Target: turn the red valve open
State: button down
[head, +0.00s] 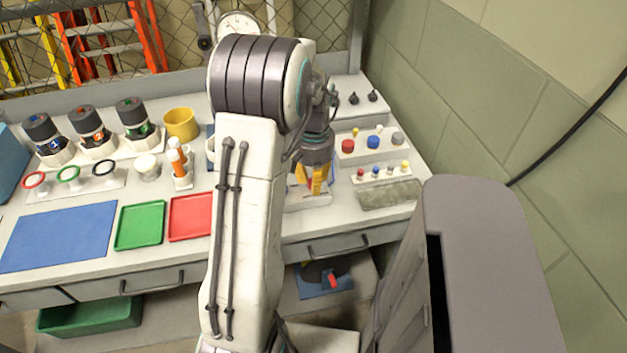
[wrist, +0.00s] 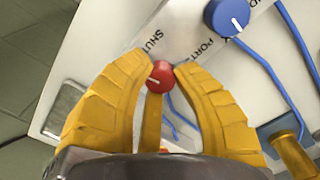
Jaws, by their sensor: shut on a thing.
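The red valve (wrist: 159,77) is a small round red knob with a white line across its left part, seen in the wrist view. It sits on a pale panel (wrist: 90,75) between the printed words SHUT and PORT. My gripper (wrist: 160,72) has its yellow fingers closed about the knob, one on each side. The white line points left in the picture, not straight at the word SHUT. In the head view my gripper (head: 315,184) points down at the bench's back right, and my fingers mostly hide the valve there.
A blue knob (wrist: 228,17) with blue lines sits close by on the panel. In the head view, small coloured knobs on white blocks (head: 375,175) stand right of my gripper. A green tray (head: 140,226), a red tray (head: 190,216) and a yellow cup (head: 181,123) lie left of my arm.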

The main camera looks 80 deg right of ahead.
jog(key=n, duration=0.6)
jog(key=shift+a+f, duration=0.1)
jog(key=shift+f, duration=0.05)
jog(key=shift+n, duration=0.4)
jog(key=c, duration=0.9)
grip_release()
jog(key=shift+c, duration=0.2)
notch_tip(320, 180, up, 12)
dwell(0.7)
